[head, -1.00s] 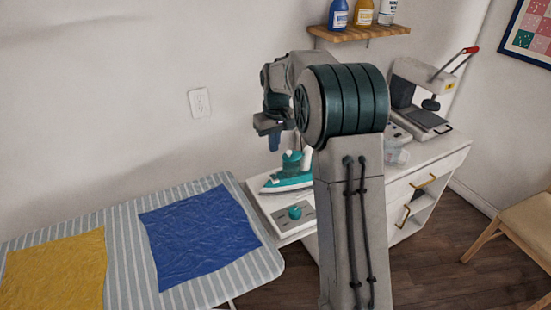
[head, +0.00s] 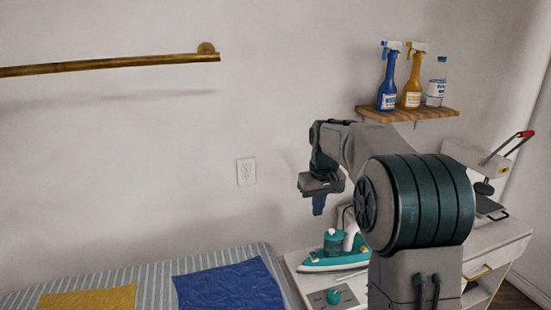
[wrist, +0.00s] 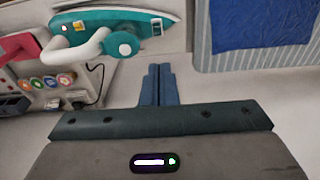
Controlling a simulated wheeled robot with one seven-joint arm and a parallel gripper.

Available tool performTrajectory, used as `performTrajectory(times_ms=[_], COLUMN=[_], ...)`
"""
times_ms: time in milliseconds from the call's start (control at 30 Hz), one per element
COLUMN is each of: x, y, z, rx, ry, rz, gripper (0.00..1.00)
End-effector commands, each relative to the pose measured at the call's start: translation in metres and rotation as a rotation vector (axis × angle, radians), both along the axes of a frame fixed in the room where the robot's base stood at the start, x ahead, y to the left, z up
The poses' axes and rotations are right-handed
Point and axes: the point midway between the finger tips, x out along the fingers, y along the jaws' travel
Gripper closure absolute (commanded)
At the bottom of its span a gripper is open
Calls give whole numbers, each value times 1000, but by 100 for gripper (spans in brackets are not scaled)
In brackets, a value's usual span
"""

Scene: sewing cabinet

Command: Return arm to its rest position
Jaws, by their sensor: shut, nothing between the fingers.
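My gripper (head: 318,205) hangs from my raised, bent arm, its blue fingers pointing down in the air above the white cabinet top. In the wrist view the two blue fingers (wrist: 158,84) lie side by side, shut with nothing between them. A teal and white iron (head: 335,258) stands below the gripper on the cabinet; it also shows at the top of the wrist view (wrist: 120,30). The gripper is apart from the iron. My arm hides part of the cabinet.
A striped ironing board (head: 150,277) at lower left bears a yellow cloth (head: 88,297) and a blue cloth (head: 230,287). A shelf (head: 440,112) with several bottles is on the wall. A press (head: 485,170) stands at right. A brass rail (head: 110,65) is at upper left.

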Motion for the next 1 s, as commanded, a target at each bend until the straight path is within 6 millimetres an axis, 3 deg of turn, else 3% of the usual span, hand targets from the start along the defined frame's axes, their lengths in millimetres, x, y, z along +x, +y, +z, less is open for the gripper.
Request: performTrajectory(times_ms=[100, 333, 467, 700, 833, 1000], x=[-42, -123, -170, -254, -286, -308], y=[5, 11, 13, 16, 16, 15], z=[16, 25, 21, -3, -19, -32], rx=[-4, -6, -3, 11, 19, 25], ry=[-26, -69, -94, -138, -155, -166], rz=[-24, -75, -104, -158, -180, -194], gripper=[100, 100, 100, 100, 100, 100])
